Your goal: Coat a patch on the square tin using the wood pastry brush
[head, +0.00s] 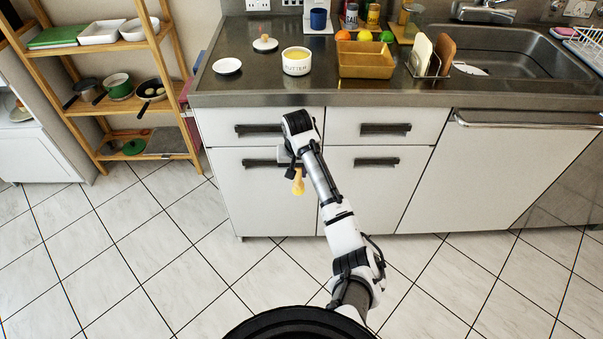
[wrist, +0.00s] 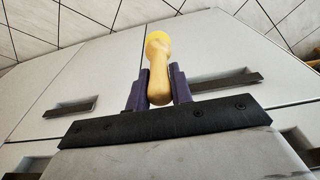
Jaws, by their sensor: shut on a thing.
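My gripper (wrist: 158,92) is shut on the wood pastry brush (wrist: 158,75); in the wrist view its pale wooden handle sits between the two dark fingers and its yellow head points away. In the head view the brush (head: 298,184) hangs below my gripper (head: 291,169), in front of the drawer fronts and below the counter top. The square tin (head: 366,64), tan-brown, stands on the counter up and to the right of my gripper, apart from it. A white butter pot (head: 296,62) with yellow contents stands on the counter left of the tin.
The counter's front edge (head: 400,99) lies above my gripper. A white saucer (head: 227,66) and a round lid (head: 265,43) lie left of the pot. Fruit and jars stand behind the tin; a rack with boards (head: 431,60) stands to its right. A wooden shelf (head: 75,100) is at left.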

